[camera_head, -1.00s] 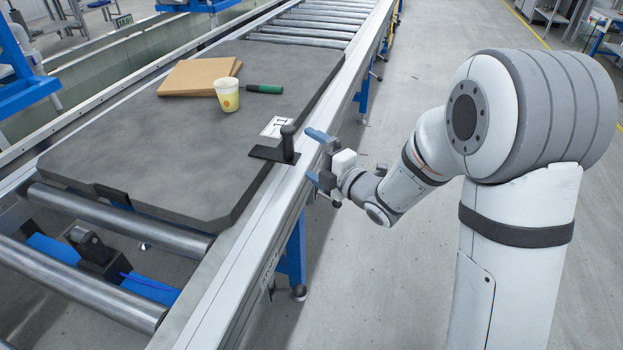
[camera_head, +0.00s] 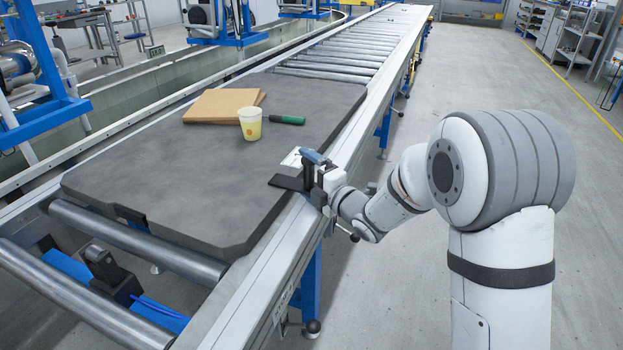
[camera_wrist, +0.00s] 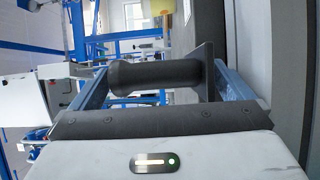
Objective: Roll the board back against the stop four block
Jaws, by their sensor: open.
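The dark grey board (camera_head: 190,180) lies flat on the roller conveyor. A black upright handle (camera_head: 305,178) on a flat black plate (camera_head: 288,183) sits at the board's right edge. My gripper (camera_head: 313,170) is open at the handle, one blue finger above the other. In the wrist view the handle (camera_wrist: 160,73) lies lengthwise across the gap between the fingers (camera_wrist: 163,88), its plate (camera_wrist: 206,72) near the right finger. Contact cannot be told. A black block (camera_head: 105,270) stands between the near rollers, apart from the board; I cannot read a number on it.
On the board are a brown cardboard piece (camera_head: 222,105), a yellow-white cup (camera_head: 250,124) and a green-handled tool (camera_head: 287,120). Bare rollers (camera_head: 340,62) lie beyond the board and near rollers (camera_head: 130,237) before it.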

